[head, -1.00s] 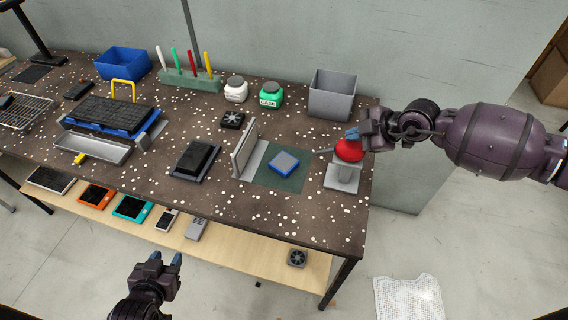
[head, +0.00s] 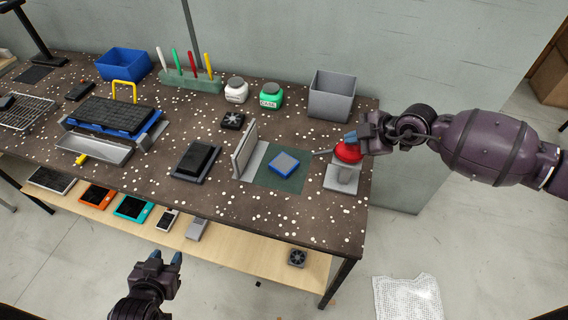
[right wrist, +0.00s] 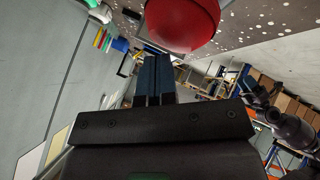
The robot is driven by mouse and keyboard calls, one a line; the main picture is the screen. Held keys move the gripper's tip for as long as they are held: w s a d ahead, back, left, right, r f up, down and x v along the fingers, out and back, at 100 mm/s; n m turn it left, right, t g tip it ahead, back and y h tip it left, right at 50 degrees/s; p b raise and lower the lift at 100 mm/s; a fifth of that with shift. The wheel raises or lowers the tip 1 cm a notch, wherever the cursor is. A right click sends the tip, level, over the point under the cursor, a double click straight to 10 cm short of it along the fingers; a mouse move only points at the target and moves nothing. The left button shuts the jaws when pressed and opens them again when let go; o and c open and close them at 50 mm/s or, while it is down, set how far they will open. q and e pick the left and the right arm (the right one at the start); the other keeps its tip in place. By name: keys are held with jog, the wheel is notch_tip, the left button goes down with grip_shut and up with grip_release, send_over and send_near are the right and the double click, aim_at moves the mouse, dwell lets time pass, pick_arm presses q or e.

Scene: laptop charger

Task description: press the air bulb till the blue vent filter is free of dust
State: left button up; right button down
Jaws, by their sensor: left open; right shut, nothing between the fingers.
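The red air bulb (head: 348,153) sits on a grey stand (head: 342,182) at the right end of the table, its thin nozzle pointing left. The blue vent filter (head: 284,163) lies on a green mat (head: 285,180); it looks clean from above, but fine dust is too small to tell. My right gripper (head: 352,136) is shut and empty at the top of the bulb. In the right wrist view its closed fingertips (right wrist: 155,75) are close beside the red bulb (right wrist: 183,20); I cannot tell if they touch. My left gripper (head: 167,259) is open and empty in front of the table.
An upright grey panel (head: 245,150) stands left of the mat. A grey bin (head: 333,95) is behind the bulb. White (head: 236,90) and green (head: 270,95) jars stand at the back. A lower shelf (head: 262,262) holds several devices. The table's front right is clear.

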aim_at(351, 147)
jog(key=shift+r+p, duration=0.3)
jog(key=shift+p, duration=0.1)
jog(key=shift+r+p, duration=1.25)
jog(key=shift+r, duration=1.8)
